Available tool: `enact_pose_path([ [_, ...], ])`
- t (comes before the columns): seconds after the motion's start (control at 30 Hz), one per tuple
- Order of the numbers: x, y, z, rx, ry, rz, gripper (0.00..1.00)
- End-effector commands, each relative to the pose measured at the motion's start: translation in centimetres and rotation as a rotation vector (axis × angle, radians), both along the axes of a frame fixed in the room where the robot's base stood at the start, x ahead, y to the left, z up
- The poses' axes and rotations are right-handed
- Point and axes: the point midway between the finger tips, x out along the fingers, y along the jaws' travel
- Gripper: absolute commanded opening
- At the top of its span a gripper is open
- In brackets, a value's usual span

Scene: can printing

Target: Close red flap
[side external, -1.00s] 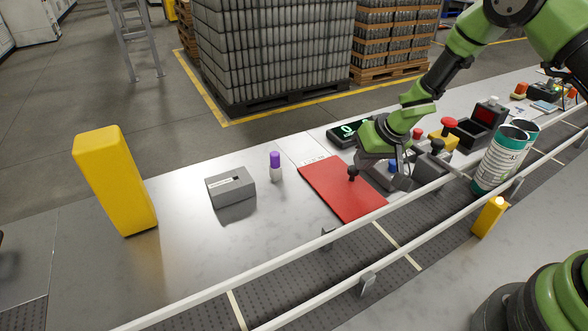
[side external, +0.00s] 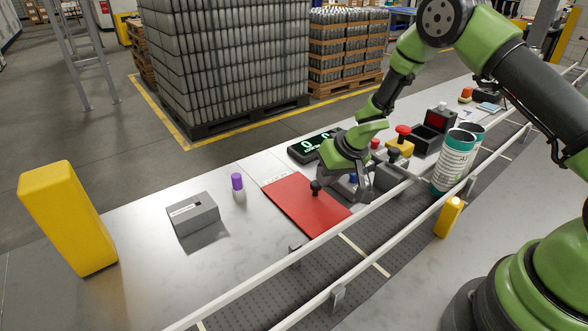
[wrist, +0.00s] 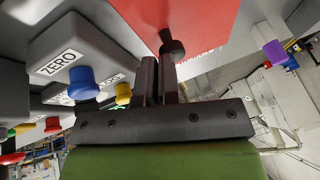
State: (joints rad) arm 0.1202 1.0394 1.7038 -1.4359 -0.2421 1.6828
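The red flap (side external: 300,208) is a flat red panel lying level along the grey counter beside the conveyor. A black round knob (side external: 315,187) stands near its right edge. My gripper (side external: 338,188) is low, just right of the knob. In the wrist view the flap (wrist: 195,18) fills the top middle, and the knob (wrist: 172,48) shows just beyond my gripper's fingertips (wrist: 158,62). The fingers are close together with only a thin gap and nothing visible between them. Whether a finger touches the knob cannot be told.
A grey box with a blue button marked ZERO (wrist: 80,60) is close beside my gripper. A green digital display (side external: 315,145) stands behind. Printed cans (side external: 455,160) stand on the right. A purple-capped bottle (side external: 238,187) and grey slotted box (side external: 193,215) stand left, with clear counter around.

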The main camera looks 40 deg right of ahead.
Motion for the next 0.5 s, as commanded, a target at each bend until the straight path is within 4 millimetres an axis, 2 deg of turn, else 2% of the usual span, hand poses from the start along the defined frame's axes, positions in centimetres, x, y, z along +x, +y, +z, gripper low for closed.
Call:
enact_pose_path([
  [0.2, 0.0, -0.1, 0.4, -0.002, 0.001, -0.005, 0.00],
  [0.5, -0.2, -0.1, 4.3, -0.002, -0.004, 0.002, 0.00],
])
